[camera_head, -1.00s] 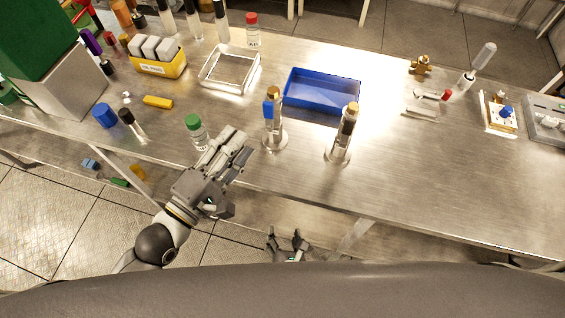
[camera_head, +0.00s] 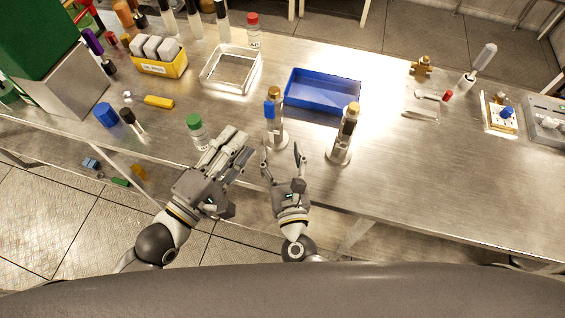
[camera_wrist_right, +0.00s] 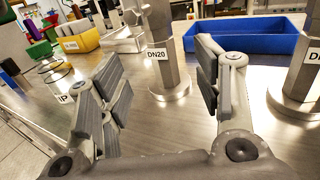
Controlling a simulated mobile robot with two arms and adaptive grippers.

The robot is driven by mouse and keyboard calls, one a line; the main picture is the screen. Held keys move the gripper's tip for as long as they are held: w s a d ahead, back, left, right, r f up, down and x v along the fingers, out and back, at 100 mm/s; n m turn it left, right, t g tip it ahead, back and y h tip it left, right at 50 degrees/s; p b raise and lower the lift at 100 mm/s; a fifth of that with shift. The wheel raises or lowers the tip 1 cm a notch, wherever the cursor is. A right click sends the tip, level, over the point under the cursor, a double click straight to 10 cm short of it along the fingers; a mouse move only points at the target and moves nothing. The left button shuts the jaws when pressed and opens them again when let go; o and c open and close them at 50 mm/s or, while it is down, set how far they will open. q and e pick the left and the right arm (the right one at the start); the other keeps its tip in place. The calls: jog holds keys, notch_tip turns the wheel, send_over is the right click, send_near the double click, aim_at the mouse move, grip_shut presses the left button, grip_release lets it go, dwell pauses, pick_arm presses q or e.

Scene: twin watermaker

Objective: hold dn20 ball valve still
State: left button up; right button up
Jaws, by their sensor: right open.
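The DN20 ball valve (camera_head: 274,112) stands upright on a round metal base near the table's front edge, with a blue part on its side. In the right wrist view its post (camera_wrist_right: 168,70) bears a DN20 label and shows between my fingers, beyond them. My right gripper (camera_head: 282,150) is open and empty, just in front of the valve, not closed on it. The gripper also shows in the right wrist view (camera_wrist_right: 158,65). My left gripper (camera_head: 237,143) is to the left of the valve, beside a green-capped bottle (camera_head: 198,132); its finger gap is unclear.
A second, similar valve stand (camera_head: 343,140) is close on the right. A blue tray (camera_head: 322,106) lies behind both. A white tray (camera_head: 230,86) and a yellow box (camera_head: 160,67) stand further left. The table's front right is clear.

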aim_at(277, 129)
jog(key=w, duration=0.5)
jog(key=w+a, duration=0.1)
jog(key=w, duration=0.2)
jog(key=shift+w+f, duration=0.1)
jog(key=shift+w, duration=0.25)
jog(key=shift+c, duration=0.2)
grip_shut()
dwell(0.7)
jog(key=shift+c, duration=0.7)
grip_release()
grip_shut()
dwell(0.5)
